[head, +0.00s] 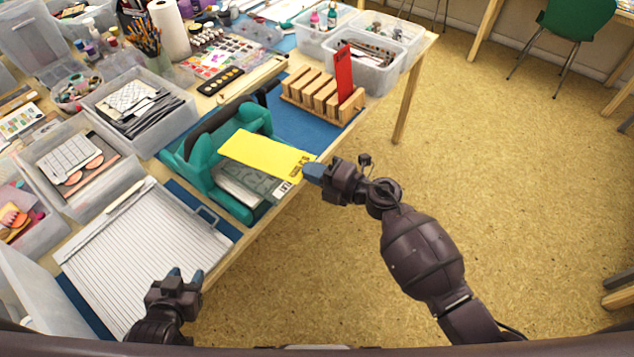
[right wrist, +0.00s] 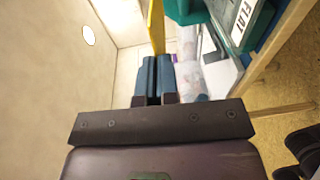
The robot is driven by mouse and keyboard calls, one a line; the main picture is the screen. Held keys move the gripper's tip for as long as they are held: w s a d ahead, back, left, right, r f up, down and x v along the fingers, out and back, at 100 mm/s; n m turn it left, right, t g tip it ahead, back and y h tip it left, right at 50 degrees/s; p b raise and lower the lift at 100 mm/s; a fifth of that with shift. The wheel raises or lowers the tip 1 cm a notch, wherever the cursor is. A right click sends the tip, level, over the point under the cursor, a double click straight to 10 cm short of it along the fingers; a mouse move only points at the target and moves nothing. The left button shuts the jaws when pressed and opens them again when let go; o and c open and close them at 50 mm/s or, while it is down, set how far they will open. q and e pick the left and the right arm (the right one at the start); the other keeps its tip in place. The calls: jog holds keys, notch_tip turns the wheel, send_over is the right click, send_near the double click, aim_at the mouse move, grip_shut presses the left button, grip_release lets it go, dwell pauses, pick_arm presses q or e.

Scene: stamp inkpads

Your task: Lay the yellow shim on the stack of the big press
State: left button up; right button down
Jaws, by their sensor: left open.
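The yellow shim (head: 262,153) is a flat plate with dark lettering at its right end. My right gripper (head: 314,170) is shut on that end, and the shim reaches left over the big press. In the right wrist view the shim (right wrist: 156,28) stands edge-on between the blue fingertips (right wrist: 156,80). The teal big press (head: 190,158) has a black handle and holds a stack (head: 250,181) with a grey plate marked "FLAT" low in its opening. The shim hides part of the stack, and I cannot tell if they touch. My left gripper (head: 187,277) is open and empty at the front.
A wooden rack (head: 318,100) with a red plate (head: 343,75) stands behind the press. A ridged white board (head: 150,255) lies at the front left. Clear bins (head: 140,105) crowd the left side. The table edge runs close to the press's right.

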pick_arm(q)
jog(key=shift+w, duration=0.1)
pick_arm(e)
jog(key=shift+s+d+f+m+t+h, duration=0.15)
jog(key=shift+f+m+t, duration=0.1)
jog(key=shift+f+t, duration=0.25)
jog(key=shift+d+f+m+t+h, duration=0.1)
jog(key=shift+d+f+m+t, duration=0.2)
jog(key=shift+f, duration=0.35)
jog(key=shift+s+f+m+t+h, duration=0.1)
jog(key=shift+f+m+t, duration=0.05)
jog(key=shift+f+t, duration=0.4)
jog(key=shift+d, duration=0.1)
jog(key=shift+f, duration=0.1)
pick_arm(q)
jog(key=shift+f+b, duration=0.6)
jog(key=shift+b, duration=0.1)
jog(key=shift+r, duration=0.1)
pick_arm(e)
jog(key=shift+f, duration=0.65)
pick_arm(q)
jog(key=shift+w+r, duration=0.1)
pick_arm(e)
jog(key=shift+f, duration=0.25)
pick_arm(q)
jog(key=shift+f, duration=0.25)
pick_arm(e)
jog(key=shift+f, duration=0.1)
